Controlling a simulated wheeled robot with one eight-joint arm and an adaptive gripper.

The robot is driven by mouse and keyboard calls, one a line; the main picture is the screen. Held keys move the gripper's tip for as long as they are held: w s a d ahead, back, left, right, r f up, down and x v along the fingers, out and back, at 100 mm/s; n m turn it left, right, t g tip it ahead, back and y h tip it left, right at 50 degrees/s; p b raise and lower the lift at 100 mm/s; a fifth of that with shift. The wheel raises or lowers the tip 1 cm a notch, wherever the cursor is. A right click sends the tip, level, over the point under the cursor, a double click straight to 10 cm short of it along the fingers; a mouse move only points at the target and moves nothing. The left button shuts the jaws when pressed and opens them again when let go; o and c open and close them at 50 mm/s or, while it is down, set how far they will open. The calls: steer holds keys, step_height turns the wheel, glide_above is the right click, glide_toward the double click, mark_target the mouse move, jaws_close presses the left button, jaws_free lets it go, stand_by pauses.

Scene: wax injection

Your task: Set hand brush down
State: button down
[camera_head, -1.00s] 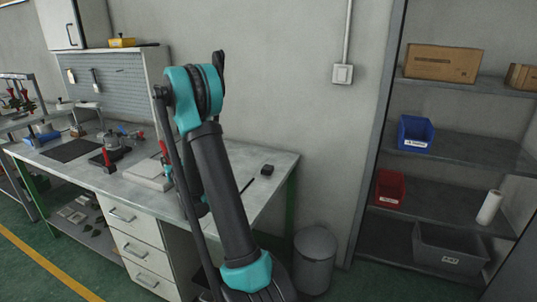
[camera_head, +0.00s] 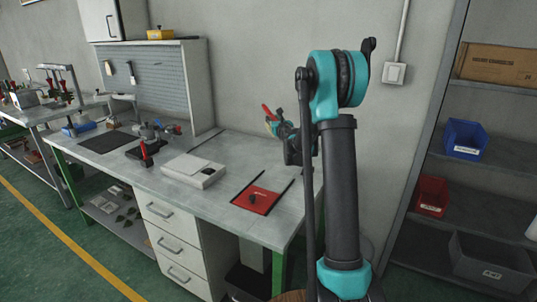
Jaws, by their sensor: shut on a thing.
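My gripper (camera_head: 277,124) is at the end of my arm, above the back right part of the grey workbench (camera_head: 238,152). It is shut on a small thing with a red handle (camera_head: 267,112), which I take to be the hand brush. The red end points up and left, clear of the bench top. The rest of the brush is too small and too covered by the gripper to make out.
A red mat (camera_head: 262,203) with a small dark thing on it lies at the bench's right end. A white box (camera_head: 193,172) lies left of it. A clamp-like fixture (camera_head: 148,145) and black mat (camera_head: 108,141) are further left. Bare bench surrounds the box.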

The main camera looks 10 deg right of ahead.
step_height(320, 180, down, 17)
steer(key=shift+a+f, duration=0.1)
steer(key=shift+a, duration=0.05)
stand_by(0.4)
steer(key=shift+s+f, duration=0.1)
steer(key=shift+f, duration=0.45)
steer(key=c, duration=1.3)
jaws_free()
steer(key=shift+o, duration=0.8)
